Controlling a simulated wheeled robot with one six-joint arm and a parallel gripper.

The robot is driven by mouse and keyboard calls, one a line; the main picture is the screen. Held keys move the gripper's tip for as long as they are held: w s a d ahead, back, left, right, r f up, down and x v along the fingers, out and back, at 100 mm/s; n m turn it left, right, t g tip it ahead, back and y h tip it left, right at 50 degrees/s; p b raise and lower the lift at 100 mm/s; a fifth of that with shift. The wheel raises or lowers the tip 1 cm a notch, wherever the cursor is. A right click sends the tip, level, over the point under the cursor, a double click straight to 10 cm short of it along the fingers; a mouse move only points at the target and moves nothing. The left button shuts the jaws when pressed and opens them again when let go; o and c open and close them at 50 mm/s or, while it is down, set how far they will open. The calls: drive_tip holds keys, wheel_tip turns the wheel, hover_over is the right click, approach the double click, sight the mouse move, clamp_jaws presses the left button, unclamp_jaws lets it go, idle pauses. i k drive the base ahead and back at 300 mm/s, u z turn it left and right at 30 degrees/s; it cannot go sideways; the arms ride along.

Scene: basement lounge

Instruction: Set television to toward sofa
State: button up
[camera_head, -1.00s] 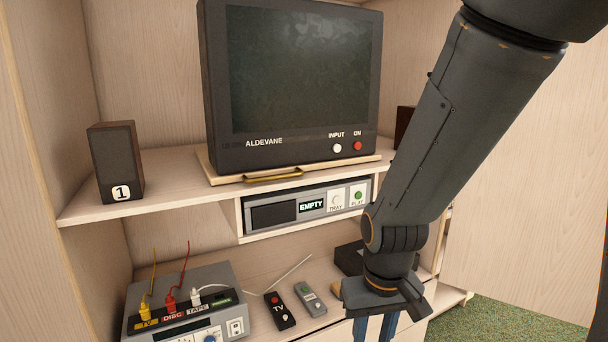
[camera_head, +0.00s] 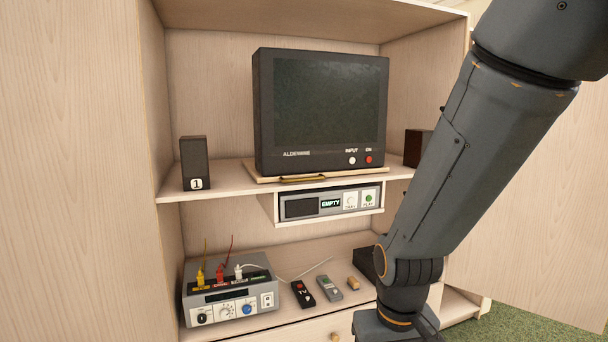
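The television (camera_head: 325,108) is a black box set with a dark screen, marked ALDEVANE, with a white INPUT button and a red ON button. It sits on a thin wooden board (camera_head: 262,179) with a brass handle (camera_head: 303,180) at its front edge, on the upper shelf of the cabinet. Its screen faces out of the cabinet, turned slightly to the right. My arm comes down on the right, in front of the cabinet. My gripper's fingers are below the picture edge; only the wrist shows, apart from the television. No sofa is in view.
A speaker marked 1 (camera_head: 195,163) stands left; another (camera_head: 416,147) stands right. A disc player reading EMPTY (camera_head: 298,207) hangs under the shelf. Below are a grey switch box (camera_head: 232,290) with plugs, a TV remote (camera_head: 303,294), a grey remote (camera_head: 328,288) and a dark box (camera_head: 366,263).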

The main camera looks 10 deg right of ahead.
sight(314, 111)
drive_tip(key=u, duration=0.65)
drive_tip(key=i, duration=1.1)
drive_tip(key=z, duration=0.2)
